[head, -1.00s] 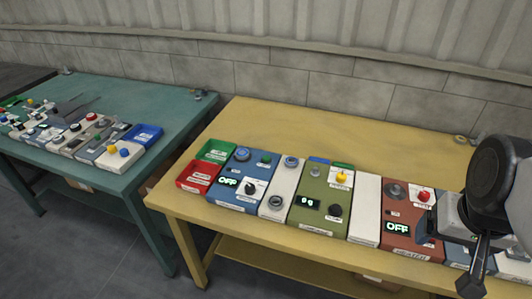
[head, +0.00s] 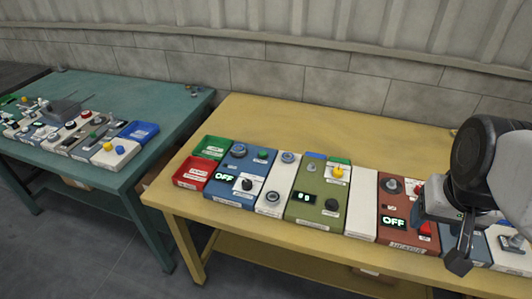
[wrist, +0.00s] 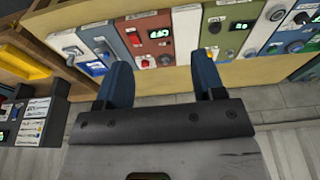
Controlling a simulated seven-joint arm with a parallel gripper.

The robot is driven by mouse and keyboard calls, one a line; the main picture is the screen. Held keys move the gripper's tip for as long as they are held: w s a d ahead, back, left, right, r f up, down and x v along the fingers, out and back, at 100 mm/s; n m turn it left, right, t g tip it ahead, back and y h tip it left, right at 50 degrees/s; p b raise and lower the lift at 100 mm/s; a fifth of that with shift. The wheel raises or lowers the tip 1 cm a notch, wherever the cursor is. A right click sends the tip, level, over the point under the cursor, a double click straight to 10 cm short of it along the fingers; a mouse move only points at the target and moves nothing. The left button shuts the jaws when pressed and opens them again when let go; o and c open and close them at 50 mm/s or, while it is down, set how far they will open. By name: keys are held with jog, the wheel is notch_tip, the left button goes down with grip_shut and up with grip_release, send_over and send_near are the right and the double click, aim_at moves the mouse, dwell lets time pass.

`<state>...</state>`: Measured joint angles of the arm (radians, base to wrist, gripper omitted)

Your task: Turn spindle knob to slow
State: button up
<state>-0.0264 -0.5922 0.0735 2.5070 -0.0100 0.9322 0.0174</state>
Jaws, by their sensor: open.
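The labels are too small to read, so I cannot tell which knob is the spindle knob. The blue unit (head: 221,189) at the left of the yellow bench has a black knob (head: 247,184) on a white plate beside an OFF display. The green unit (head: 310,215) has another black knob (head: 332,205) and a lit display. My gripper (head: 460,262) is open and empty, in front of the right-hand units. In the wrist view its blue fingers (wrist: 162,78) stand apart below the red unit (wrist: 130,28).
A green bin (head: 212,147) and a red bin (head: 193,173) stand at the bench's left end. Pale units (head: 360,215) stand between coloured ones. A teal table (head: 150,100) with more devices is at left. The back of the yellow bench (head: 300,120) is clear.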

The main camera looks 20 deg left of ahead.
jog(key=w+a+f+n, duration=0.1)
jog(key=w+a+n, duration=0.1)
jog(key=w+a, duration=0.6)
jog(key=n+g, duration=0.3)
jog(key=n, duration=0.2)
send_over(247, 182)
jog(key=f, duration=1.8)
jog(key=shift+d+f, duration=0.1)
jog(key=shift+d, duration=0.25)
jog(key=shift+a+f+n, duration=0.3)
jog(key=shift+a, duration=0.15)
jog(key=shift+f, duration=0.1)
jog(key=shift+f, duration=3.8)
